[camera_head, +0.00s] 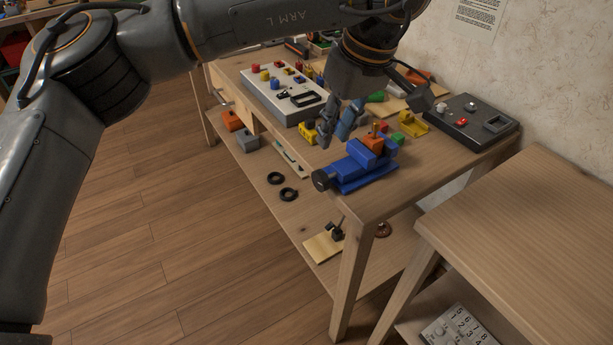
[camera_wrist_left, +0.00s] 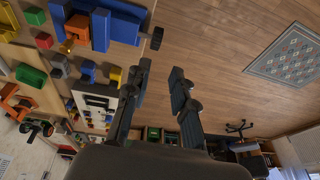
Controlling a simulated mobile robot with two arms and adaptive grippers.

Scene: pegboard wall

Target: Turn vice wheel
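The blue vice (camera_head: 362,170) stands on the wooden workbench, with its round black wheel (camera_head: 321,180) facing the front edge. An orange piece (camera_head: 374,141) sits in its upper part. My left gripper (camera_head: 334,136) is above the bench, behind the wheel in the head view and apart from it. In the left wrist view the blue vice (camera_wrist_left: 123,24) and the wheel (camera_wrist_left: 157,38) lie near the top, just beyond the fingertips. The left gripper (camera_wrist_left: 160,68) is open there, with nothing between its fingers. My right gripper is in neither view.
A grey panel (camera_head: 281,101) with coloured knobs stands further along the workbench (camera_head: 407,192). A dark control box (camera_head: 471,124) sits near the wall. Small coloured blocks lie behind the vice. Another wooden table (camera_head: 540,215) stands at the right, its top bare.

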